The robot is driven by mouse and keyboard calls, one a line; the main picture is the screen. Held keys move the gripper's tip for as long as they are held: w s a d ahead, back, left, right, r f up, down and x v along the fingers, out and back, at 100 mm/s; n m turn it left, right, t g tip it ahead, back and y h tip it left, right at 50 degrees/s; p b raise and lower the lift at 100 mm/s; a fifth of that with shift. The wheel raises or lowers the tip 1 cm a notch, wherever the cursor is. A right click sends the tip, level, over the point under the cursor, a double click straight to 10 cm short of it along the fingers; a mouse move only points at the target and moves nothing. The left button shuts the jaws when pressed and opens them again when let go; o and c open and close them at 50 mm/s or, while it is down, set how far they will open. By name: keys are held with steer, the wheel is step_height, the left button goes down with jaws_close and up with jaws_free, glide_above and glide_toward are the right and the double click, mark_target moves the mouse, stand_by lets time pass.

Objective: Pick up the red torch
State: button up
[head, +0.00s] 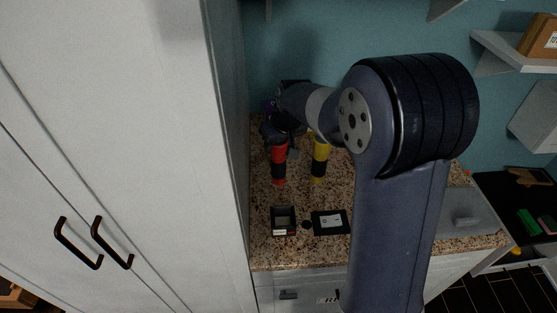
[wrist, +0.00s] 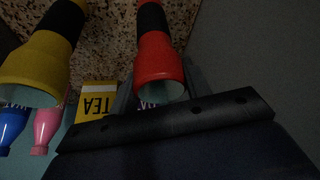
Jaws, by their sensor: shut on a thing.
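The red torch (head: 278,164), red with a black band, is on the granite counter at the left, beside the tall cabinet. My gripper (head: 284,145) is at its upper end. In the wrist view the red torch (wrist: 160,62) lies between my fingers (wrist: 160,93), its wide head towards the camera, and the gripper is shut on it. The far end of the torch is cut off in the wrist view. I cannot tell whether the torch touches the counter.
A yellow torch (head: 320,160) stands close to the right of the red one. A small black device (head: 283,221) and a black card (head: 330,222) lie nearer the counter's front. The wrist view shows a yellow TEA box (wrist: 97,101), a blue bottle (wrist: 12,125) and a pink bottle (wrist: 47,125).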

steer(key=c, duration=0.7)
steer(key=shift+o, duration=0.2)
